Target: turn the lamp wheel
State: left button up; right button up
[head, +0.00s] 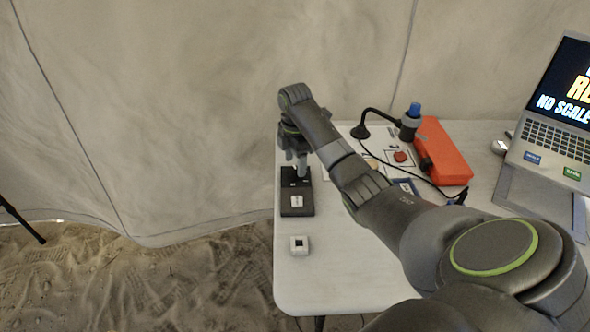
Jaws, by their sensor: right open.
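My right arm reaches across the table from the lower right. My right gripper (298,165) points down over a black box (297,204) with a white label at the table's left edge. The gripper is open; whether it touches the box is hard to tell. The lamp is well to the right of the gripper. My left gripper is not in view.
An orange case (441,151) lies right of the lamp. A red button (400,156) sits in front of the lamp. A laptop (556,115) stands on a stand at the right. The front left tabletop is mostly clear.

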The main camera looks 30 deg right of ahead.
jog(key=shift+f, duration=1.2)
